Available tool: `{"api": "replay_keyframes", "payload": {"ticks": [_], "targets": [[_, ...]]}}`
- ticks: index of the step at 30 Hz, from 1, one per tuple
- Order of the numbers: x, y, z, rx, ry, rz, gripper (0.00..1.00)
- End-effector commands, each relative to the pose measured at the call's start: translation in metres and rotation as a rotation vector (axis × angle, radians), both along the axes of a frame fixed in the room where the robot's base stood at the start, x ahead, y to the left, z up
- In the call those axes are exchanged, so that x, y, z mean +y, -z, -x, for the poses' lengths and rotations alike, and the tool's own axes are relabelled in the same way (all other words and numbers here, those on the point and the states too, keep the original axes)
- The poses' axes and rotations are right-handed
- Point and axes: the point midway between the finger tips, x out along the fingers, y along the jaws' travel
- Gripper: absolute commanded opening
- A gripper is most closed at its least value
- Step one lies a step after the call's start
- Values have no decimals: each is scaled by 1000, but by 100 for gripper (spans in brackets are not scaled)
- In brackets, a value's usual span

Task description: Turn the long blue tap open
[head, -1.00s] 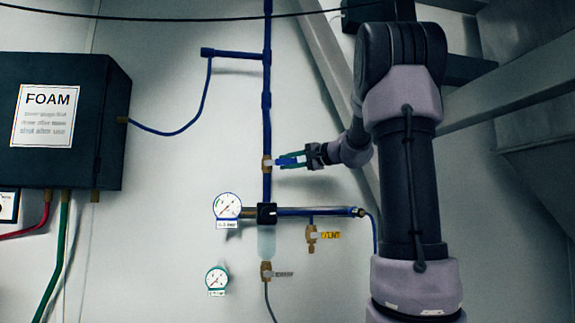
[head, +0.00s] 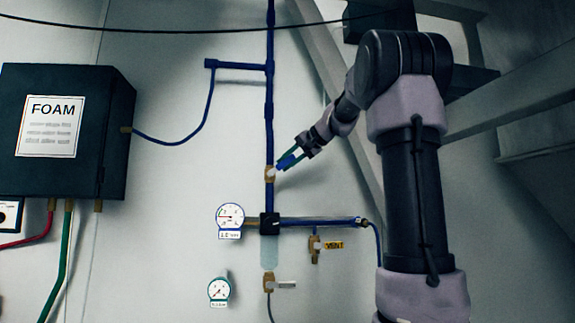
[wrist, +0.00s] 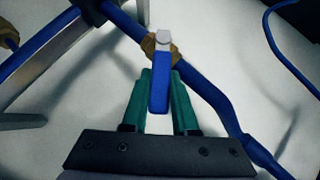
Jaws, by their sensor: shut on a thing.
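The long blue tap handle (head: 284,163) sticks out from a brass valve body (head: 270,174) on the vertical blue pipe (head: 269,130). The handle slants up and to the right in the head view. My gripper (head: 292,158) has its green fingers shut on the handle. In the wrist view the blue handle (wrist: 159,97) lies between the two fingertips (wrist: 161,82), with its pale end at the brass body (wrist: 149,45) beyond them.
Below are a round gauge (head: 230,217), a black block (head: 269,223), a small VENT tap (head: 315,243) and a lower gauge (head: 219,290). A FOAM box (head: 60,170) is at left. A slanted grey beam (head: 340,105) runs behind my arm.

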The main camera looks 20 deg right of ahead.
Motion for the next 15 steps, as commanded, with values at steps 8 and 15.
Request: {"api": "replay_keyframes", "payload": {"ticks": [8,15], "targets": [[0,0,0,2,0,8,0],[0,0,0,2,-1,7,57]]}}
